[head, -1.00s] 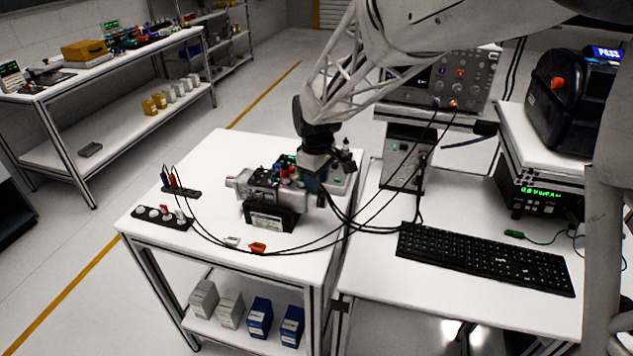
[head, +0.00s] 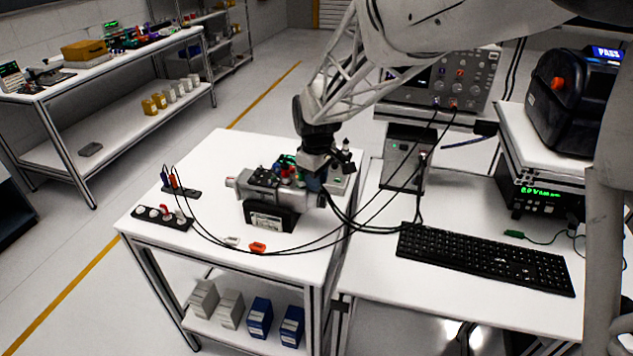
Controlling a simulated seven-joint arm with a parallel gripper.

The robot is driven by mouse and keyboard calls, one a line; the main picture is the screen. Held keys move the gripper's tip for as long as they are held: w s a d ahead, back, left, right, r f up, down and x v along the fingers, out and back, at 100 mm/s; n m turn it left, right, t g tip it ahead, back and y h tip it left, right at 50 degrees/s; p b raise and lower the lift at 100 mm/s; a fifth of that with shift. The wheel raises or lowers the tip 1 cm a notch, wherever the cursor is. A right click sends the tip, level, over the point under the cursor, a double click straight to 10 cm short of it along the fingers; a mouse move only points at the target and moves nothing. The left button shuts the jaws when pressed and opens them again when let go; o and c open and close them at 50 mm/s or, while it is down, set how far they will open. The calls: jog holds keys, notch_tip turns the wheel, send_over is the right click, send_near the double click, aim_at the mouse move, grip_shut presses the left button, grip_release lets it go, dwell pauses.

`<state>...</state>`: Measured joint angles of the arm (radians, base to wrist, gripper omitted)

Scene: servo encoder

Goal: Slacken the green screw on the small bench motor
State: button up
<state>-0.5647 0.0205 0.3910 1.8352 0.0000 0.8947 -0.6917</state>
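The small bench motor (head: 265,191), a grey body on a black stand (head: 268,217), sits on the white bench. Red and dark parts show on its top. A small patch of green (head: 291,159) shows behind the motor beside my gripper; I cannot tell whether it is the green screw. My gripper (head: 315,180) is over the right end of the motor, pointing down. Its fingertips are too small and dark to make out, and I cannot tell whether it touches the motor.
Black cables run from the motor's right end across the bench. A dark strip with knobs (head: 162,218), a small connector block (head: 181,192) and an orange clip (head: 257,248) lie at left and front. A keyboard (head: 485,258) lies at right.

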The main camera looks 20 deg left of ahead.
dwell(0.3)
jog(key=n, duration=0.7)
dwell(0.3)
jog(key=o, duration=0.5)
jog(key=shift+r, duration=0.1)
dwell(0.3)
jog(key=shift+r, duration=4.4)
jog(key=shift+d, duration=0.1)
